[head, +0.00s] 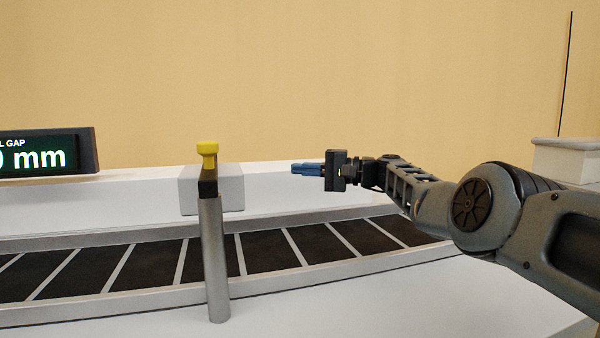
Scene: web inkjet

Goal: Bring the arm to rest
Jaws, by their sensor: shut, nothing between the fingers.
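My gripper (296,168) shows in the head view, right of the middle, with its blue fingers shut and nothing between them. It points left and is held in the air above the far side of the conveyor. My arm reaches in from the right edge. The gripper is apart from the yellow-topped post to its left.
A grey post (216,262) with a yellow knob (207,148) stands in front of the conveyor (142,264). A pale block (229,190) sits behind it. A display (45,152) reading "mm" is at the left. A white box (566,160) stands at the right.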

